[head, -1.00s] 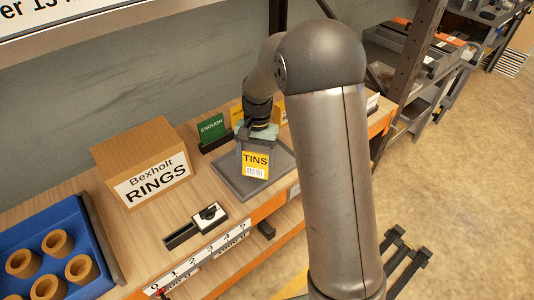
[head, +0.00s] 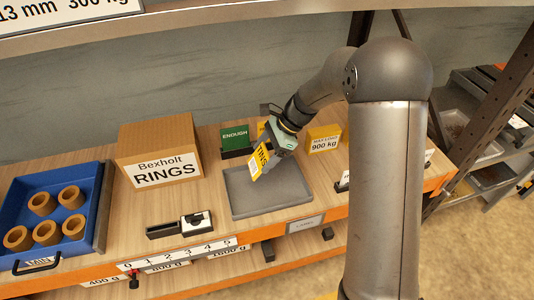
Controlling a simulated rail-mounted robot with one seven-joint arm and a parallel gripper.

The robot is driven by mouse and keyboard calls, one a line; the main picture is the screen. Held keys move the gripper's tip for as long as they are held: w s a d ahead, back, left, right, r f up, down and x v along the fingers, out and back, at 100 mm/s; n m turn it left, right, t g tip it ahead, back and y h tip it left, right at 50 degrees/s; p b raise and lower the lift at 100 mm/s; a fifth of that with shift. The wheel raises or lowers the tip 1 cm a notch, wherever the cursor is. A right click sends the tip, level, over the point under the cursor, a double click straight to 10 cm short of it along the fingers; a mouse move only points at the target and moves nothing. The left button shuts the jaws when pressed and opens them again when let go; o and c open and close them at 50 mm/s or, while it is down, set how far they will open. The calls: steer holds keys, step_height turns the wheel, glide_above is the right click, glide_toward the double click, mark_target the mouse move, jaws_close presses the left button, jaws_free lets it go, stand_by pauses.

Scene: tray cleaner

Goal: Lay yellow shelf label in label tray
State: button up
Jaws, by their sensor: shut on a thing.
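The yellow shelf label (head: 257,160), printed TINS with a barcode, is held in my gripper (head: 270,156), tilted with its print on its side. My gripper is shut on it. The label is over the left middle part of the grey label tray (head: 245,209), apparently above its floor; the exact gap cannot be told. The tray is a flat, low-rimmed tray on the wooden shelf.
A Bexholt RINGS box (head: 158,155) stands left of the tray, a green ENOUGH card (head: 236,139) behind it. A yellow 900 kg block (head: 324,138) is at back right. A small black device (head: 180,225) lies front left. A blue bin (head: 88,190) holds several rings.

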steer(key=shift+d+f+b, duration=0.1)
steer(key=shift+f+b, duration=2.55)
steer(key=shift+f, duration=2.1)
steer(key=o, duration=1.1)
steer(key=shift+c, duration=0.2)
steer(key=v, duration=1.7)
steer(key=shift+r+b, duration=0.25)
steer(key=shift+b, duration=0.2)
steer(key=shift+w, duration=0.1)
